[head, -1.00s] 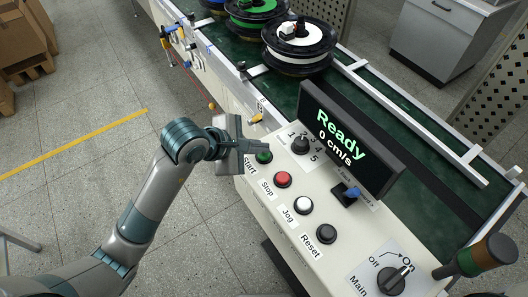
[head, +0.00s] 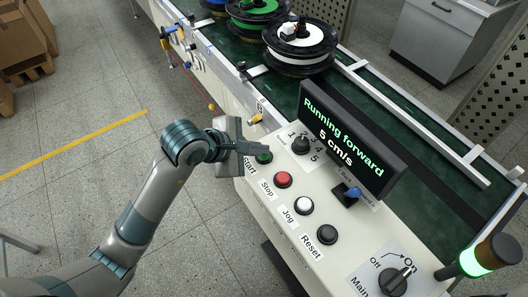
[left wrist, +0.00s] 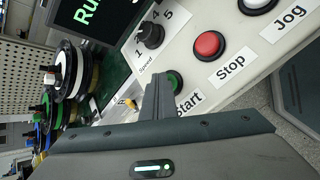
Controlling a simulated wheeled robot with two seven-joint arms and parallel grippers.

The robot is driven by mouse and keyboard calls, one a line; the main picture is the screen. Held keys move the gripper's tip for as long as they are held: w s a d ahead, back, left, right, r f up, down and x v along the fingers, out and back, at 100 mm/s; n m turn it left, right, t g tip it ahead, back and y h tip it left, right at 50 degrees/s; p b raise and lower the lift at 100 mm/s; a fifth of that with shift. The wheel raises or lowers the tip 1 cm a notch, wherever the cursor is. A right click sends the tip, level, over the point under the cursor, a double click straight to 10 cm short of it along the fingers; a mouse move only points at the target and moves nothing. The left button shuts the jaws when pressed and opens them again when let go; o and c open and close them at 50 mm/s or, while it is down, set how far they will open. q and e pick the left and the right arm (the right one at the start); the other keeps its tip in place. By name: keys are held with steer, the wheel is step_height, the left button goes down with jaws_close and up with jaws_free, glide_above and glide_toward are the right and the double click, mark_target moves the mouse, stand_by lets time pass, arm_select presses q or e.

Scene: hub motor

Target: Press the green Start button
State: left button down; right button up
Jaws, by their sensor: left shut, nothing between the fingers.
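The green Start button (head: 264,157) is at the far left end of the button row on the control panel, partly covered by my left gripper. My left gripper (head: 266,148) is shut and empty, with its fingertips at the button. In the left wrist view the shut fingers (left wrist: 159,92) lie over the left side of the green Start button (left wrist: 175,82); I cannot tell if they touch it. The display (head: 345,140) reads "Running forward 5 cm/s". My right gripper is not in view.
The red Stop (head: 283,180), white Jog (head: 303,205) and black Reset (head: 327,234) buttons run beside Start. A speed knob (head: 301,145), blue-handled switch (head: 351,194) and main switch (head: 393,280) are on the panel. A signal lamp (head: 478,262) glows green.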

mark_target(260, 157)
arm_select(q)
steer(key=shift+r+p, duration=0.6)
steer(key=shift+r, duration=0.35)
steer(key=shift+r+p, duration=1.6)
steer(key=shift+r, duration=0.9)
